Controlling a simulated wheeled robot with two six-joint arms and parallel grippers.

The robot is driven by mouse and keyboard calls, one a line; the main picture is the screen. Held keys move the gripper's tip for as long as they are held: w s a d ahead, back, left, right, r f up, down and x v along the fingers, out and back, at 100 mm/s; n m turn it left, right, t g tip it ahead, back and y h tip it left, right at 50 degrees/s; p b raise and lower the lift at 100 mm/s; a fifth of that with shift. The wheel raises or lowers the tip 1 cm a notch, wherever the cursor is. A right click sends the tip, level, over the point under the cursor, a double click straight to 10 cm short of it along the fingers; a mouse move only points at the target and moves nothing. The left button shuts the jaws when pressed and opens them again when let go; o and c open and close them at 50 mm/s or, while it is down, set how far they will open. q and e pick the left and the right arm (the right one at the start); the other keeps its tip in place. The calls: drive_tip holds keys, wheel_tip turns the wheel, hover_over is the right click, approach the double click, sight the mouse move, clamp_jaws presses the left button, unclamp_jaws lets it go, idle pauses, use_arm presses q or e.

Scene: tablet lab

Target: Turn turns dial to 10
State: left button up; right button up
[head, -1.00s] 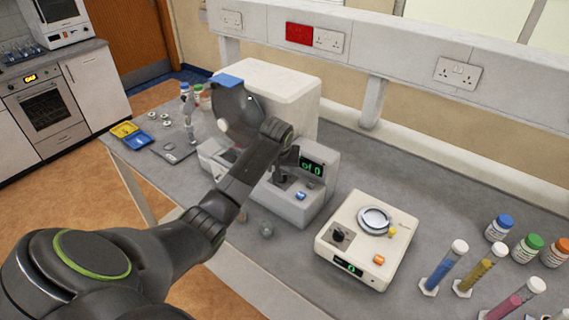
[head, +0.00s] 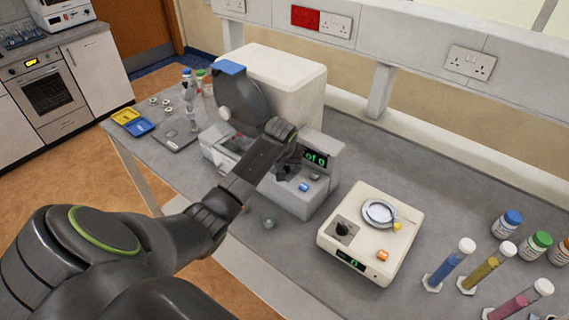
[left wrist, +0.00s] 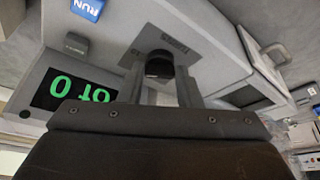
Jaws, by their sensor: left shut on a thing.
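The turns dial (left wrist: 159,64) is a dark round knob on a grey plate on the front panel of the white tablet press (head: 285,72). In the left wrist view it sits between the two fingers of my left gripper (left wrist: 160,80), which is shut on it. In the head view my left gripper (head: 285,170) is at the panel, and my own arm hides the dial. The press's display (head: 315,159) reads "of 0" in green. It appears upside down in the left wrist view (left wrist: 72,92). My right gripper is not in view.
A blue RUN button (head: 304,187) sits beside the dial. A white balance-like device (head: 345,215) with a knob stands to the right. Tubes of coloured powder (head: 450,262) and capped jars stand at the far right. Yellow and blue trays (head: 126,116) lie at the left.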

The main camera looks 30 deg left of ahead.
use_arm(q)
drive_tip(key=shift+a+m+h, duration=0.2)
drive_tip(key=shift+m+h, duration=0.2)
drive_tip(key=shift+m, duration=1.2)
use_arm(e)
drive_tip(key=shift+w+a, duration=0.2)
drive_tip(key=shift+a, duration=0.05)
use_arm(q)
drive_tip(key=o, duration=1)
drive_tip(key=shift+s+r, duration=0.2)
drive_tip(key=shift+r, duration=0.35)
drive_tip(key=b+v, duration=0.2)
drive_tip(key=v, duration=0.6)
drive_tip(key=b+v, duration=0.1)
drive_tip(key=v, duration=0.7)
drive_tip(key=shift+s+a+b, duration=0.2)
drive_tip(key=shift+b, duration=0.2)
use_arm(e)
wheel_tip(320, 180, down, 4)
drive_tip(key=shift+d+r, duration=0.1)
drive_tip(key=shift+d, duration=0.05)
